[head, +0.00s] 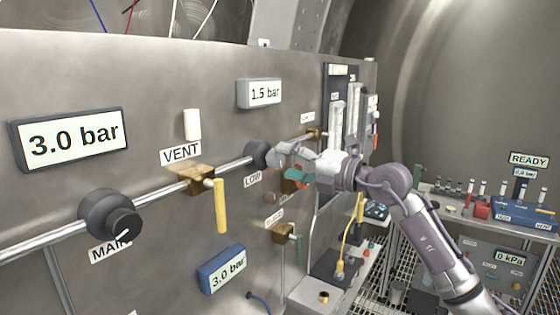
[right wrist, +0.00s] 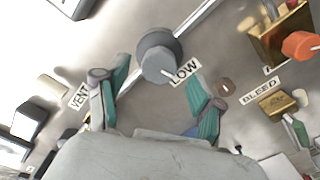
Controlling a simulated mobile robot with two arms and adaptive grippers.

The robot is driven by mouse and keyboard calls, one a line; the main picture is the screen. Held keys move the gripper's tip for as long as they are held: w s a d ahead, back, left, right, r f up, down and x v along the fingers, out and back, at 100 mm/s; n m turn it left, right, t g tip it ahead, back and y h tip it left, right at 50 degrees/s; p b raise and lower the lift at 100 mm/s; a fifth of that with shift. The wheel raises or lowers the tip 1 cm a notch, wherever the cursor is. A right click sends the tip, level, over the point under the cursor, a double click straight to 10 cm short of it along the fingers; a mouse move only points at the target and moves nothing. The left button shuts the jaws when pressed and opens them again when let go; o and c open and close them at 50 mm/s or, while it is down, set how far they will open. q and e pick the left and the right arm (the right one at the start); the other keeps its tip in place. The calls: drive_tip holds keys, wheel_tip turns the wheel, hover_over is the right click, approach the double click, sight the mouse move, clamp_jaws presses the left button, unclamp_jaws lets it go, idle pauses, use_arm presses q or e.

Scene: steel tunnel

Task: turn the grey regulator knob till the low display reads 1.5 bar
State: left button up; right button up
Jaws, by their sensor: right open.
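The grey regulator knob (head: 257,155) sits on the pipe above the LOW label (head: 252,179) on the steel panel. The low display (head: 265,93) above it reads 1.5 bar. My right gripper (head: 287,164) is open just to the right of the knob. In the right wrist view the knob (right wrist: 160,62) shows whole, with a pale mark pointing towards the LOW label (right wrist: 185,73). The two teal-padded fingers (right wrist: 151,92) are spread apart below and to either side of it, with nothing between them. My left gripper is not in view.
The MAIN knob (head: 112,215) and a 3.0 bar display (head: 70,138) are at the left. A brass VENT valve with a yellow handle (head: 220,205) stands left of the LOW knob. A BLEED valve (head: 283,232) is below. A bench with a blue box (head: 524,215) stands right.

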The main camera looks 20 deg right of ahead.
drive_tip(key=v, duration=0.9)
drive_tip(key=shift+f, duration=0.1)
